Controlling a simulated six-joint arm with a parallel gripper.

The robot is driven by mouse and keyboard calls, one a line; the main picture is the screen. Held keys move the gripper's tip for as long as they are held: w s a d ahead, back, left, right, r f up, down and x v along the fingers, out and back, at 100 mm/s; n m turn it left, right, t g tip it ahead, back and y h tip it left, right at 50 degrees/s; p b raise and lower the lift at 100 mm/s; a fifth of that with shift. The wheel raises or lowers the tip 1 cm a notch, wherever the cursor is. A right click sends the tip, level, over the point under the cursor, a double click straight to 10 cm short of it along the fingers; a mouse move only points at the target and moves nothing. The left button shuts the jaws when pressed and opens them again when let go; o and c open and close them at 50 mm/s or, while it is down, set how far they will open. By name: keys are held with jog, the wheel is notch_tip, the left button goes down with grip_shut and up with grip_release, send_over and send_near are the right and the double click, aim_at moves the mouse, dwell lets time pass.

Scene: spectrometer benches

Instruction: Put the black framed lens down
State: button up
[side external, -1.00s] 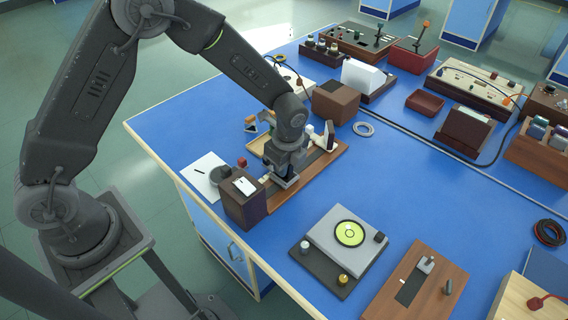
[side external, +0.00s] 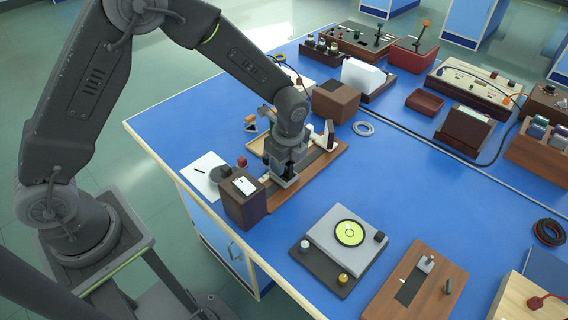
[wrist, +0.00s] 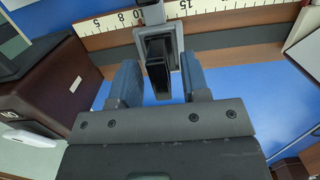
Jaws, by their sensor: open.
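The black framed lens (wrist: 158,68) shows in the wrist view as a narrow dark upright piece, seen nearly edge-on. It is at a grey holder (wrist: 152,14) by the white ruled scale (wrist: 105,22) of the bench. My gripper (wrist: 160,75) is open, with one blue-grey finger on each side of the lens and a visible gap to both. In the side view my gripper (side external: 287,164) is low over the wooden bench board (side external: 325,163). The lens is hard to make out there, and the foot of its holder is partly hidden.
A dark brown box (side external: 243,207) stands close at the near end of the bench, and also shows in the wrist view (wrist: 50,75). Another brown box (side external: 335,101) stands beyond the far end. The blue table right of the bench is clear up to the grey stage (side external: 346,240).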

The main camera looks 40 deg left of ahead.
jog(key=r, duration=0.3)
jog(key=d+r, duration=0.1)
jog(key=r, duration=0.6)
jog(key=shift+d+r, duration=0.1)
jog(key=shift+d, duration=0.05)
jog(key=s+a+r+n+t+h, duration=0.15)
jog(key=s+a+r+n, duration=0.35)
jog(key=s+r+n, duration=0.55)
jog(key=s+a+r+n+t, duration=0.1)
jog(key=s+r+n+t, duration=0.1)
jog(key=s, duration=0.4)
jog(key=s+a+r+n+t, duration=0.1)
jog(key=s+n+t, duration=0.1)
jog(key=s+n, duration=0.3)
jog(key=shift+s+a+r, duration=0.25)
jog(key=shift+s+r, duration=0.1)
